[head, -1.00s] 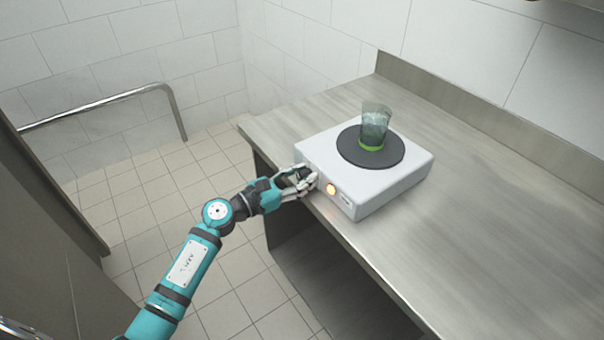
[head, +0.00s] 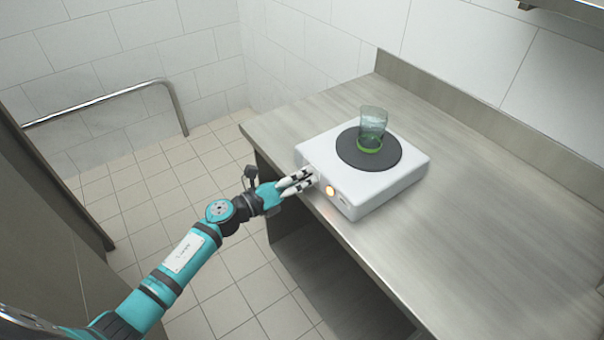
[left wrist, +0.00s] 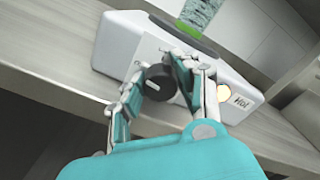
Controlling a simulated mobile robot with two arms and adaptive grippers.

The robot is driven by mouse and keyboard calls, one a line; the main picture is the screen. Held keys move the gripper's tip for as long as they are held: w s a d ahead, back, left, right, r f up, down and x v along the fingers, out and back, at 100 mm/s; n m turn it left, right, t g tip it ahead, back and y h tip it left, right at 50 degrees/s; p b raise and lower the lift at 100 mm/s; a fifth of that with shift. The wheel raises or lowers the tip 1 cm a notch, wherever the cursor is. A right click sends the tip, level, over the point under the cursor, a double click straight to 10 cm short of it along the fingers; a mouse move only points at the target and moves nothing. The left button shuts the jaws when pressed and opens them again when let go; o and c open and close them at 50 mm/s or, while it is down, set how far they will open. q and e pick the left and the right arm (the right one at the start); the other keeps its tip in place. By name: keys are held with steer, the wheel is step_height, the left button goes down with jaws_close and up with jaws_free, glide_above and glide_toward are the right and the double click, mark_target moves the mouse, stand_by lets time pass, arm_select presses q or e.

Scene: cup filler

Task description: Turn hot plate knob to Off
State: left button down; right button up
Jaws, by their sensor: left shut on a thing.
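The hot plate (head: 392,189) is a white box with a round black plate (head: 346,150) on top, standing near the counter's front edge. Its dark round knob (left wrist: 158,82) with a pale pointer line shows in the left wrist view; my fingers hide it in the head view. An orange light (head: 329,191) on the front face is lit. My left gripper (head: 308,180) is at the front face; the left wrist view shows its fingers (left wrist: 157,84) on either side of the knob, shut on it. My right gripper is out of view.
A clear glass with a green base (head: 372,130) stands on the black plate. The metal counter (head: 480,230) is bare to the right. A wall rail (head: 95,101) is at the far left, with tiled floor below.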

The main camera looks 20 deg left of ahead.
arm_select(q)
steer(key=shift+n, duration=0.6)
steer(key=c, duration=0.9)
jaws_free()
steer(key=shift+c, duration=0.2)
steer(key=shift+f, duration=0.1)
